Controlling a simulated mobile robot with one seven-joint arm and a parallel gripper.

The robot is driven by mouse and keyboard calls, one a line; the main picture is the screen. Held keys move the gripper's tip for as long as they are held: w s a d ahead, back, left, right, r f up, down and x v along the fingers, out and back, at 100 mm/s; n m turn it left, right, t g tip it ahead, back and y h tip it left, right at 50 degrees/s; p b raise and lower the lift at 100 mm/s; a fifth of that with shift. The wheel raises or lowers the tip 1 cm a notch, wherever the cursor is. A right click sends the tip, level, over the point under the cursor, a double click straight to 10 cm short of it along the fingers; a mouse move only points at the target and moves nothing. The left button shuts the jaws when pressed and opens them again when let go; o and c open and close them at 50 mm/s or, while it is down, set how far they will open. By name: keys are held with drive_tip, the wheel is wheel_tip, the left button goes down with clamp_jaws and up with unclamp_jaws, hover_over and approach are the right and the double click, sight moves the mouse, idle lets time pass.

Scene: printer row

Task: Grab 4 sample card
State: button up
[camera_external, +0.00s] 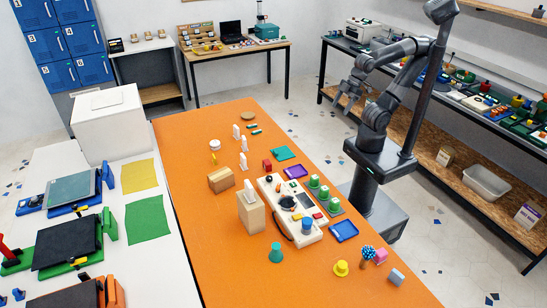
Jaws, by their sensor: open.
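Several small white upright pieces that look like cards stand on the orange table (190,150). One (236,131) is toward the far end, one (243,161) is nearer, and one (250,186) is at the wooden block. Any number on them is too small to read, so I cannot tell which is the 4 sample card. My gripper (342,102) is open and empty. It is raised in the air to the right of the orange table, well apart from the white pieces.
A cream panel (278,208) with knobs, a wooden block (250,212), green blocks (314,182) and a blue tray (343,231) crowd the table's middle. A white table with green (147,219) and yellow (139,175) sheets adjoins on the left. The orange table's near left is clear.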

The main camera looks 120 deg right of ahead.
drive_tip(key=shift+o, duration=0.4)
drive_tip(key=w+d+r, duration=0.3)
drive_tip(key=w+d, duration=0.1)
drive_tip(key=w, duration=0.7)
drive_tip(key=n+g, duration=0.1)
hover_over(235, 132)
drive_tip(key=s, duration=0.4)
wheel_tip(235, 132, down, 21)
drive_tip(key=shift+y, duration=0.3)
drive_tip(key=x, duration=1.1)
drive_tip(key=shift+s+d, duration=0.15)
drive_tip(key=shift+s, duration=0.05)
